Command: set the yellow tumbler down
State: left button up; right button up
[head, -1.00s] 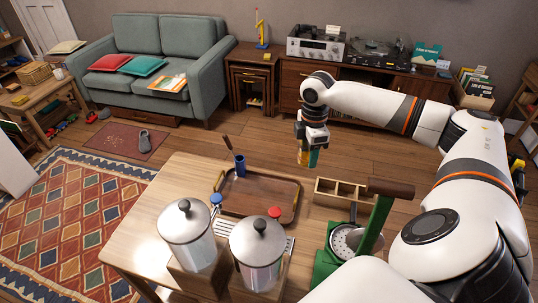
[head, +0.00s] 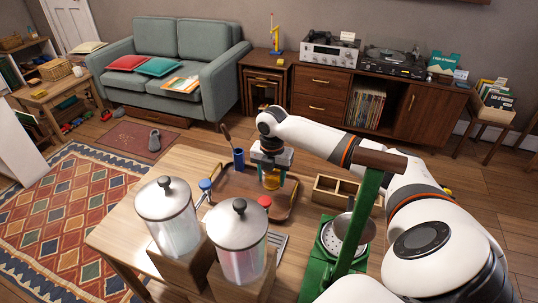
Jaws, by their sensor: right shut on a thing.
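My right gripper (head: 270,170) points down over the right part of the brown wooden tray (head: 235,197) on the table. My left gripper is not in view.
A blue cup (head: 238,158) with a utensil stands at the tray's back edge. Two lidded glass dispensers (head: 238,245) stand in front of the tray. A wooden divided box (head: 335,190) and a green press (head: 335,245) stand to the right. The tray's left part is clear.

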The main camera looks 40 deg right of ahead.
aim_at(272, 195)
jog(key=shift+f, duration=2.4)
jog(key=o, duration=1.1)
jog(key=shift+f, duration=0.15)
jog(key=shift+c, duration=0.2)
notch_tip(272, 195, up, 12)
jog(key=shift+r, duration=0.2)
jog(key=shift+a+f, duration=0.1)
